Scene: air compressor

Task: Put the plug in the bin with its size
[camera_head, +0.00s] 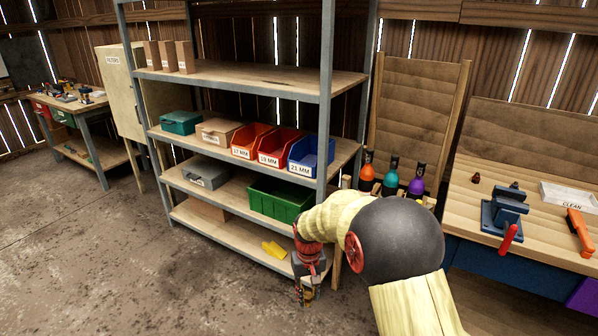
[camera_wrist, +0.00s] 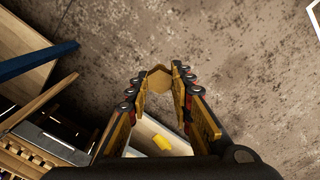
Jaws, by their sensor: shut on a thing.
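My gripper (camera_head: 306,298) hangs low at the front right corner of the shelf rack, pointing down. In the wrist view, my gripper (camera_wrist: 160,82) is shut on a brass-coloured plug (camera_wrist: 160,76) with a hexagonal outline. No size marking can be read on it. Three labelled bins stand side by side on a middle shelf: an orange 17 MM bin (camera_head: 250,140), a red 19 MM bin (camera_head: 279,147) and a blue 21 MM bin (camera_head: 311,155). They are above and left of my gripper. Their insides are mostly hidden.
The grey metal rack (camera_head: 323,110) has an upright post near my gripper. A green crate (camera_head: 279,198) is on a lower shelf; a yellow object (camera_head: 274,249) lies on the bottom shelf. Coloured bottles (camera_head: 390,180) and a workbench (camera_head: 470,205) are at right. Open floor (camera_head: 120,270) lies left.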

